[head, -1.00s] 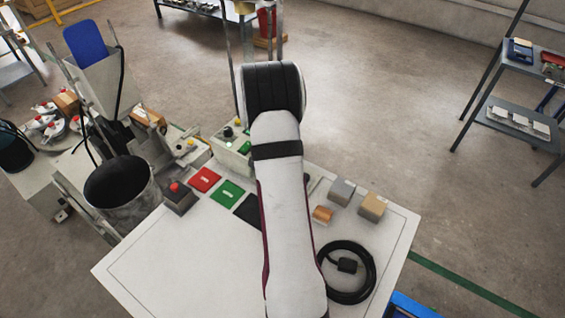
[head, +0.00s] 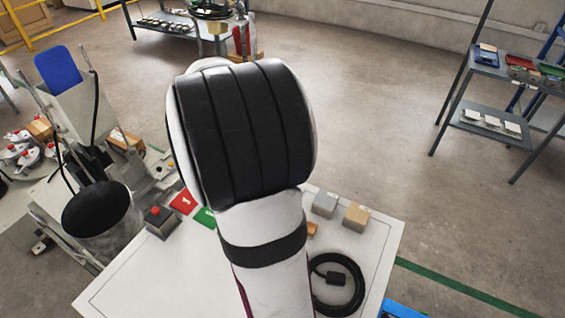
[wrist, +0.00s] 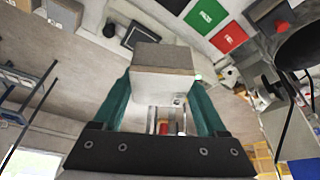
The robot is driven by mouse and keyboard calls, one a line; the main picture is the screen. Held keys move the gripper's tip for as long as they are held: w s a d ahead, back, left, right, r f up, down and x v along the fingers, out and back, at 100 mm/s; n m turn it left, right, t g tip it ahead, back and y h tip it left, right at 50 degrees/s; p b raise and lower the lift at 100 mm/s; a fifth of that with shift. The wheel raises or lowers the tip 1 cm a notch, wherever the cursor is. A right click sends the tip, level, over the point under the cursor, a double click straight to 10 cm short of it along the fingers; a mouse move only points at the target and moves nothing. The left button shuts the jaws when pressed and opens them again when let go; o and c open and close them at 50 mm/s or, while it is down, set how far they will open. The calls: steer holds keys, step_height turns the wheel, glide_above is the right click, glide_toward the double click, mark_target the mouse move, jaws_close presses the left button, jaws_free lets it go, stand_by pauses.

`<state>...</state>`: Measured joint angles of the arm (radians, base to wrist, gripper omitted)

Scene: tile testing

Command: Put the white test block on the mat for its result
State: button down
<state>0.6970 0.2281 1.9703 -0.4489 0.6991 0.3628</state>
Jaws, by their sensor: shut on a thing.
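My gripper (wrist: 162,76) is shut on a pale block (wrist: 160,86) with a greyer upper face, taken as the white test block. It is held between the two teal fingers, apart from the mats in the wrist view. The red mat (head: 183,202) lies on the white table (head: 130,287) in the head view, with a corner of the green mat (head: 204,217) beside it. Both show in the wrist view, red (wrist: 228,36) and green (wrist: 206,13), with part of a black mat (wrist: 173,4). My arm hides the gripper, block and black mat in the head view.
A grey block (head: 325,204), a tan block (head: 356,215) and a coiled black cable (head: 337,284) occupy the table's right side. The front left is clear.

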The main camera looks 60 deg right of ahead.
steer(key=w+a+r+n+t+y, duration=0.1)
steer(key=w+a+r+n, duration=0.15)
steer(key=a, duration=0.55)
steer(key=w+a+r+n+y, duration=0.15)
steer(key=a+n, duration=0.25)
steer(key=a, duration=0.4)
steer(key=w+a+r+n+t, duration=0.1)
steer(key=w+a+r+n, duration=0.15)
steer(key=a, duration=0.45)
steer(key=d+f+m, duration=0.2)
steer(key=d+f, duration=0.4)
steer(key=w+d+f+m+h, duration=0.1)
steer(key=d+f+m, duration=0.1)
steer(key=d+f, duration=0.4)
steer(key=w+d+f+m, duration=0.1)
steer(key=d+f+m, duration=0.1)
steer(key=d+f, duration=0.5)
steer(key=shift+w+d+g+h, duration=0.25)
steer(key=shift+d+g+h, duration=0.05)
steer(key=shift+g+h, duration=0.1)
steer(key=shift+f, duration=2.95)
steer(key=shift+f, duration=0.25)
jaws_free()
